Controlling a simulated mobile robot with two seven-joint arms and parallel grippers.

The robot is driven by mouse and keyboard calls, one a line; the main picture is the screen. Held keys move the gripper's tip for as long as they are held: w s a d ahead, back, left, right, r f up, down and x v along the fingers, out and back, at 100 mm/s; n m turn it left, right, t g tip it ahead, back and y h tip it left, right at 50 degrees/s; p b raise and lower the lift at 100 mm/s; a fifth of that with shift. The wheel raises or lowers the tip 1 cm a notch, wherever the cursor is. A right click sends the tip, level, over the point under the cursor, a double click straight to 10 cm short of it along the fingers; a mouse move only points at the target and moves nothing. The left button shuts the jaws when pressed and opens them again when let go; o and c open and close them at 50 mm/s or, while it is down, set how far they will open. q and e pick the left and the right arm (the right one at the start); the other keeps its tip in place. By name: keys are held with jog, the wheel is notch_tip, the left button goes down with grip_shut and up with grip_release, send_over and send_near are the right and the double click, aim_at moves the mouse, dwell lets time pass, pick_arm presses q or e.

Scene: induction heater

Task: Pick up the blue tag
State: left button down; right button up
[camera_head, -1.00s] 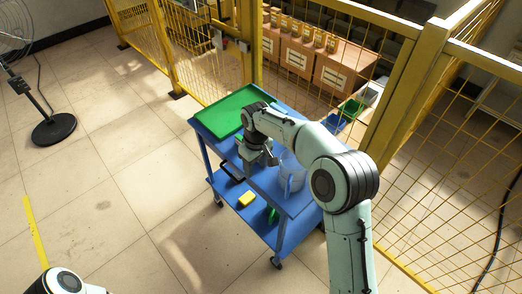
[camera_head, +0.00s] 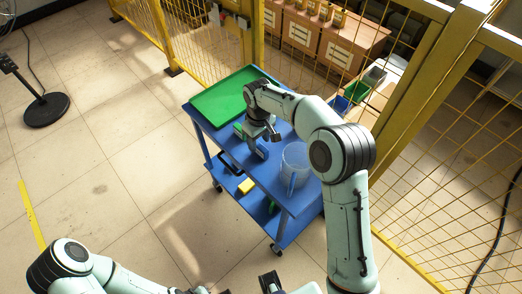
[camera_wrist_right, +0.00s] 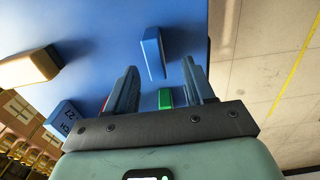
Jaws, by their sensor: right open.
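My right gripper (camera_head: 262,137) is open above the top of the blue cart (camera_head: 280,193), pointing down. In the right wrist view its two dark fingers (camera_wrist_right: 161,80) stand apart. A green piece (camera_wrist_right: 165,98) shows between the fingers. A dark end at the bottom edge, probably my left gripper (camera_head: 270,283), is cut off.
A green tray (camera_head: 228,96) lies on the cart's far end. A clear container (camera_head: 296,160) stands close to my right arm. A yellow item (camera_head: 245,187) is on the lower shelf. Yellow mesh fencing (camera_head: 445,140) stands behind and right. Open floor lies left.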

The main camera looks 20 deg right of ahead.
aim_at(261, 146)
jog(key=f, duration=0.5)
jog(key=shift+d+f, duration=0.15)
jog(key=shift+d, duration=0.2)
grip_shut()
